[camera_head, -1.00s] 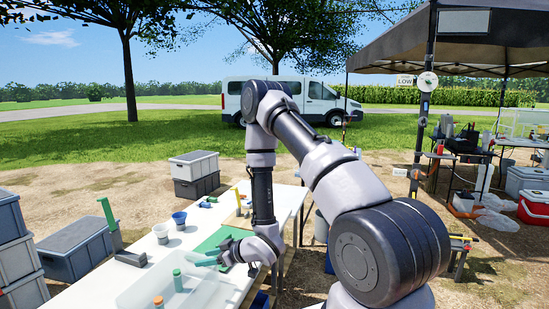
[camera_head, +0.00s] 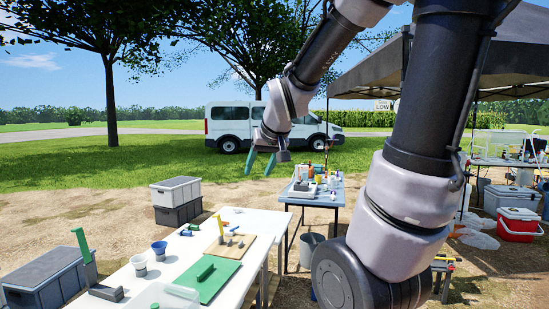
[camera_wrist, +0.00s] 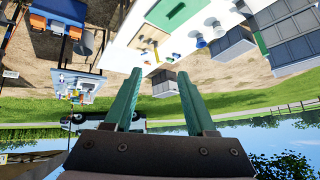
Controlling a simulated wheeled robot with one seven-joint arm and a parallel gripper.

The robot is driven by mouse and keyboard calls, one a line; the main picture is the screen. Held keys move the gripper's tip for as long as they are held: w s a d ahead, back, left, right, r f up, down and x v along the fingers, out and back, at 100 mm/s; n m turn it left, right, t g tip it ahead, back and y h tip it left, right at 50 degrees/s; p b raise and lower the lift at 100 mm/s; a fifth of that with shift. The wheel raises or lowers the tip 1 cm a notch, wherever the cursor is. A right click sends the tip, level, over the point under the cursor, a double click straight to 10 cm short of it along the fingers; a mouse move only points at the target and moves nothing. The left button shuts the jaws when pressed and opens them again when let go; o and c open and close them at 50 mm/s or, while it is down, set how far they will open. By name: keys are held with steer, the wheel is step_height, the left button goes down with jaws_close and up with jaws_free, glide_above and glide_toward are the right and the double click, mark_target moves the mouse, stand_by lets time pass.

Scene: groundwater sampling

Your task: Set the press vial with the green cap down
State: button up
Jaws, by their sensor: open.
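My gripper (camera_head: 259,164) is raised high in the air, well above and behind the white table, with its two green fingers apart. In the wrist view my gripper (camera_wrist: 160,76) is open, with nothing between the fingers. A small dark green elongated object (camera_head: 205,271) lies on the green mat (camera_head: 213,288); I cannot tell whether it is the press vial with the green cap. The mat also shows in the wrist view (camera_wrist: 186,10).
The white table (camera_head: 125,274) also carries a white cup (camera_head: 139,265), a blue cup (camera_head: 159,251) and a wooden board (camera_head: 229,247). A clear tray (camera_head: 170,297) is at the bottom edge. A second table (camera_head: 312,203) with bottles stands behind; a red cooler (camera_head: 518,226) is at right.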

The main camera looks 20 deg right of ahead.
steer(key=s+r+m, duration=0.1)
steer(key=s+r, duration=0.1)
steer(key=s, duration=0.5)
steer(key=s+a+r+m+g+y, duration=0.1)
steer(key=s+r, duration=0.1)
steer(key=s, duration=0.4)
steer(key=shift+s+a+r+m+y, duration=0.25)
steer(key=shift+s+r+m+y, duration=0.05)
steer(key=shift+s+r, duration=0.1)
